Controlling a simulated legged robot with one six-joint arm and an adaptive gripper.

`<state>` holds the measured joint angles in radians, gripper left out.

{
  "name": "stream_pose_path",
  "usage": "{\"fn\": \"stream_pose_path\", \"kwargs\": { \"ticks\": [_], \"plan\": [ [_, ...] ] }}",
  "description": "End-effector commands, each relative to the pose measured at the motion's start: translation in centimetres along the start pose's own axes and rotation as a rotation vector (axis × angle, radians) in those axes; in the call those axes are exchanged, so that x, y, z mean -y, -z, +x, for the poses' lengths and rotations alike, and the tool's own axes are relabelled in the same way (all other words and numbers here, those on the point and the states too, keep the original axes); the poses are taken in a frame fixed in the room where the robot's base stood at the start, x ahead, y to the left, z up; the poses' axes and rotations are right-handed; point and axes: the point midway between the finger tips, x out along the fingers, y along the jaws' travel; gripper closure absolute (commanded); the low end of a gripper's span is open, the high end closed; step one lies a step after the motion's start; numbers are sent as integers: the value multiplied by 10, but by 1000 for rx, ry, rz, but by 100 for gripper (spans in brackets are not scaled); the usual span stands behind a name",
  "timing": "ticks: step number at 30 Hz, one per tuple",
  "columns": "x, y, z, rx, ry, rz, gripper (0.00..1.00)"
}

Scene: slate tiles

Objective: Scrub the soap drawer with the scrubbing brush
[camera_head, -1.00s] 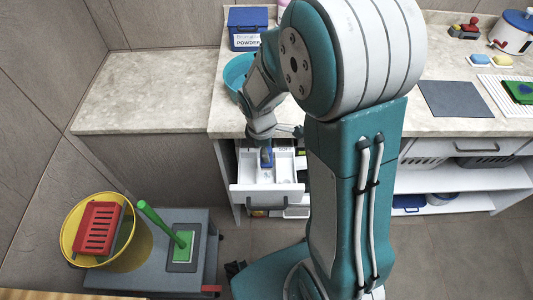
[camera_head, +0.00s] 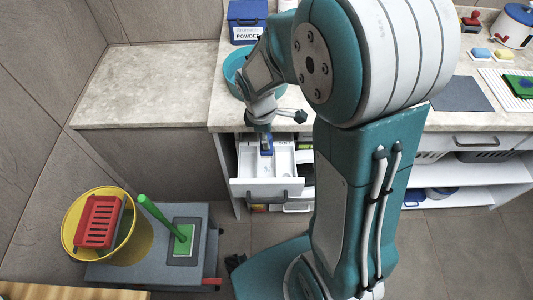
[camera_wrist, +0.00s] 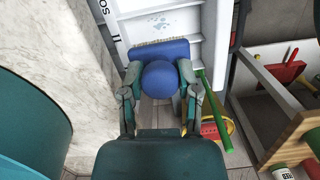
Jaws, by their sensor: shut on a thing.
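The white soap drawer (camera_head: 268,188) is pulled out below the counter, with dividers and compartments inside. It also shows in the wrist view (camera_wrist: 165,26), with dark lettering at its left. My gripper (camera_head: 264,128) is over the back part of the drawer. It is shut on the blue scrubbing brush (camera_head: 266,145). In the wrist view, the brush's round blue knob (camera_wrist: 160,79) sits between my fingers, and its block with pale bristles reaches over the drawer. I cannot tell whether the bristles touch the drawer floor.
A teal basin (camera_head: 236,72) and a blue powder box (camera_head: 247,22) stand on the counter above. A grey trolley (camera_head: 150,271) at lower left carries a yellow bucket (camera_head: 137,245) with a red basket (camera_head: 98,222), and a green-handled tool (camera_head: 160,214). Open shelves (camera_head: 470,180) are at right.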

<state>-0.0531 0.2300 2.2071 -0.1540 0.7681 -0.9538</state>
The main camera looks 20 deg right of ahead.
Motion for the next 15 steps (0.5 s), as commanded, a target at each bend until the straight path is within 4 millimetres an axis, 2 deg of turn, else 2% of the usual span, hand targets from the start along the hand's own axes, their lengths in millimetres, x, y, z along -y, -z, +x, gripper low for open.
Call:
{"fn": "stream_pose_path", "kwargs": {
  "ticks": [3,8,15],
  "plan": [
    [1,1,11,3,4,4,100],
    [0,2,15,2,2,6,100],
    [0,3,29,2,3,5,100]
  ]
}}
